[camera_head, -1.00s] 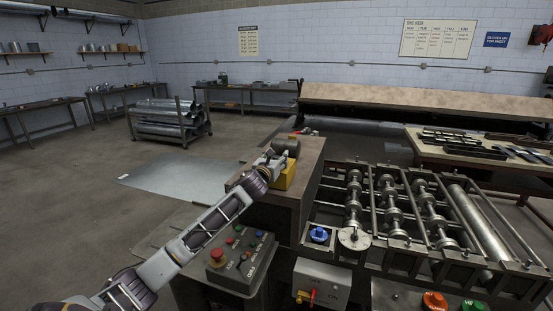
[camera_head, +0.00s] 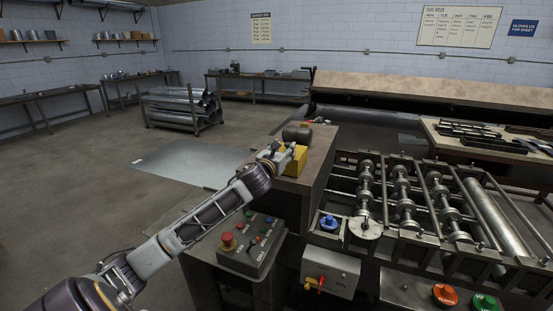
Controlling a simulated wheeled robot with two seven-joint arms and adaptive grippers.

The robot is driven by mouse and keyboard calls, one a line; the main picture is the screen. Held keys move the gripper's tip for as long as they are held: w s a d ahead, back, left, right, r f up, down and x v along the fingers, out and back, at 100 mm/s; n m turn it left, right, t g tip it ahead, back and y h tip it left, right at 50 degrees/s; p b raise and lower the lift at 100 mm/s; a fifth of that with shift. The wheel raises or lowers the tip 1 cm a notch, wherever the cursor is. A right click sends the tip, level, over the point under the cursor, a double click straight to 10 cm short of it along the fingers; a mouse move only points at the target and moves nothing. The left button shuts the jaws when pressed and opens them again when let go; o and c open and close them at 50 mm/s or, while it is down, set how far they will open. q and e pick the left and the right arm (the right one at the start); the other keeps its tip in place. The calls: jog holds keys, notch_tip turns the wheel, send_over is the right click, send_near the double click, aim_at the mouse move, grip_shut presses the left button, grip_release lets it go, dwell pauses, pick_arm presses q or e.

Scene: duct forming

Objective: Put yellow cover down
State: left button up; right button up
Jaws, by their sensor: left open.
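The yellow cover (camera_head: 296,162) sits on the brown top of the machine cabinet (camera_head: 318,160), left of the roller section. My left gripper (camera_head: 277,151) is at the cover's left side, with its arm reaching in from the lower left. The gripper is open and close against the cover; the fingers are small, so I cannot tell whether they touch it. My right gripper is not in view.
A dark cylinder (camera_head: 297,134) lies behind the cover. The roller machine (camera_head: 420,205) fills the right. A control box with a red button (camera_head: 250,243) stands below my left arm. A metal sheet (camera_head: 190,163) lies on the open floor at left.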

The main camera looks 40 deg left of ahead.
pick_arm(q)
jog(key=b+v, duration=0.1)
jog(key=v, duration=0.5)
dwell(0.4)
jog(key=shift+s, duration=0.1)
